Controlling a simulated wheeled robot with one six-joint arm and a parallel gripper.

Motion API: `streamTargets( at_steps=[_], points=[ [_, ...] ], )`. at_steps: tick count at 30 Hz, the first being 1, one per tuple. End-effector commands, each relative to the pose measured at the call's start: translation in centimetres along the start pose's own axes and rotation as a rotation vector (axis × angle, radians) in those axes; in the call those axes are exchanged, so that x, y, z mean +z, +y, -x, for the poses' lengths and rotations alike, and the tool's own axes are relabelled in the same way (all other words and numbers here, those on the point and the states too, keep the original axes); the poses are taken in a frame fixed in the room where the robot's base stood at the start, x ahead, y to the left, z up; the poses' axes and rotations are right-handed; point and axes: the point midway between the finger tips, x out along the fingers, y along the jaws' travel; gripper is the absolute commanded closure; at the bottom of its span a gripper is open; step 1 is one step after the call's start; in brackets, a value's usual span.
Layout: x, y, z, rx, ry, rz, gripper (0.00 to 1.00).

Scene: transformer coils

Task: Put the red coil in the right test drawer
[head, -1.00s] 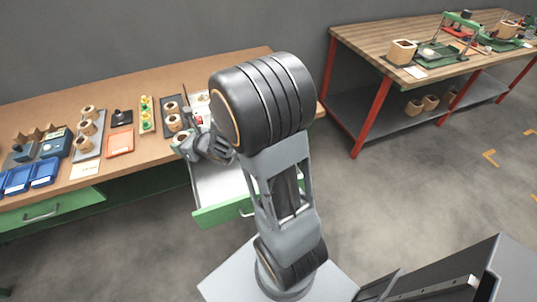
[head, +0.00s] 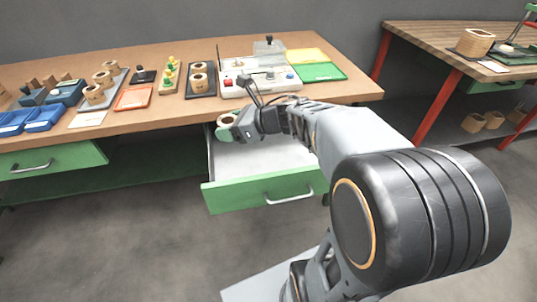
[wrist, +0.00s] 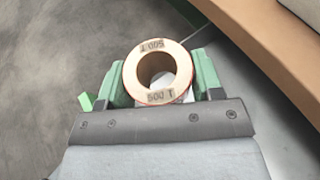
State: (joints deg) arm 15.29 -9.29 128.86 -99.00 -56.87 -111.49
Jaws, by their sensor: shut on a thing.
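My gripper (head: 246,124) is shut on a pale wooden coil (head: 227,120) with a hollow centre. In the wrist view the coil (wrist: 130,75), marked 500 T and thinly edged in red, sits between the two green fingers (wrist: 160,84). In the head view the coil is at the back left of an open drawer, near the table edge. The drawer has a green front (head: 262,191) with a metal handle and a pale inside (head: 265,158). I cannot tell how high the coil is above the drawer floor, or whether it is fully inside the walls.
On the table (head: 190,112) stand a test device (head: 262,80), a green tray (head: 318,72), a dark tray (head: 201,82) with coils, and blue bins (head: 42,118). A shut green drawer (head: 55,160) is at left. A second bench (head: 440,45) stands at right.

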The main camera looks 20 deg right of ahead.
Motion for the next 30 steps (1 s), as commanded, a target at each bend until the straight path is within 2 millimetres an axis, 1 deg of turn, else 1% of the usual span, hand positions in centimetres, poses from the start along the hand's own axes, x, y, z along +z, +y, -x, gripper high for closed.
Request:
streamTargets(
  at_steps=[1,5,8,11,15,19,21,24,27,30],
  points=[
    [-1.1,0.2,-0.2,0.007,-0.002,0.006,0.69],
    [-1.9,0.5,0.0,0.024,-0.001,0.012,0.69],
    [-2.6,-0.2,0.3,0.028,-0.001,0.012,0.69],
    [-4.0,-1.9,0.9,0.029,-0.001,0.010,0.69],
    [-6.2,-5.0,1.9,0.029,-0.001,0.008,0.69],
    [-8.2,-7.6,2.8,0.030,-0.001,0.009,0.69],
    [-9.6,-8.3,2.6,0.033,-0.001,0.010,0.69],
    [-11.1,-9.3,2.7,0.033,-0.001,0.012,0.69],
    [-12.0,-10.0,2.7,0.033,-0.002,0.012,0.69],
    [-12.5,-10.4,2.8,0.033,-0.002,0.014,0.69]
  ],
)
